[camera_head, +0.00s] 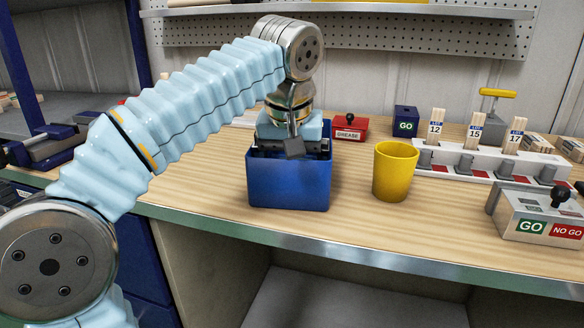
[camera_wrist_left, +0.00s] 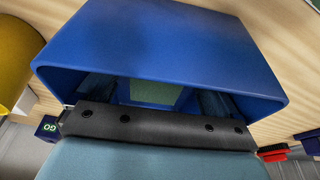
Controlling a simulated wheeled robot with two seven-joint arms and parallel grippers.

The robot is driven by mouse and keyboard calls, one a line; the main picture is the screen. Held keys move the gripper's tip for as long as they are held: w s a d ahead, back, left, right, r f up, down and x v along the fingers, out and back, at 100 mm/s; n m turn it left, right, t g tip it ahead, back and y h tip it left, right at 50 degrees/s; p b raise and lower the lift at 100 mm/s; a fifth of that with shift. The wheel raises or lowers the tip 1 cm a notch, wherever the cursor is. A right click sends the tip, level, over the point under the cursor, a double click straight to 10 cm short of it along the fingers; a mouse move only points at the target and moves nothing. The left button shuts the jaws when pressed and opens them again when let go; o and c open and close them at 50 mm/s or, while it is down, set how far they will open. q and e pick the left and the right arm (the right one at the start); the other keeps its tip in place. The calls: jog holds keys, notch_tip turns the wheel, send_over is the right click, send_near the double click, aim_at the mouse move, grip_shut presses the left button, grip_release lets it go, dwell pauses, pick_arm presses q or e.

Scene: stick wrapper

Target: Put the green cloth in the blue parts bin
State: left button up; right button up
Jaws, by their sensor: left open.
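The blue parts bin (camera_head: 289,183) stands upright near the front edge of the workbench. My left gripper (camera_head: 291,150) points down into its open top, and its fingertips are hidden behind the bin's front wall. In the left wrist view the bin's wall (camera_wrist_left: 180,45) fills the upper part. There the two fingers of my left gripper (camera_wrist_left: 155,98) are spread apart inside the bin. A flat green patch, which looks like the green cloth (camera_wrist_left: 155,92), shows between them inside the bin. Most of it is hidden, and the head view does not show it. My right gripper is not in view.
A yellow cup (camera_head: 395,172) stands close to the right of the bin. Behind are a red grease box (camera_head: 350,128) and a dark blue GO box (camera_head: 405,121). A white rack (camera_head: 470,163) with numbered sticks and a GO/NO GO gauge (camera_head: 541,213) stand at right.

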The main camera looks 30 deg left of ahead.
pick_arm(q)
jog(key=p+v, duration=0.1)
jog(key=v, duration=0.5)
jog(key=shift+d+r+p, duration=0.1)
jog(key=shift+r+p, duration=0.2)
jog(key=shift+r, duration=0.05)
jog(key=shift+s+r, duration=0.1)
jog(key=shift+r, duration=0.4)
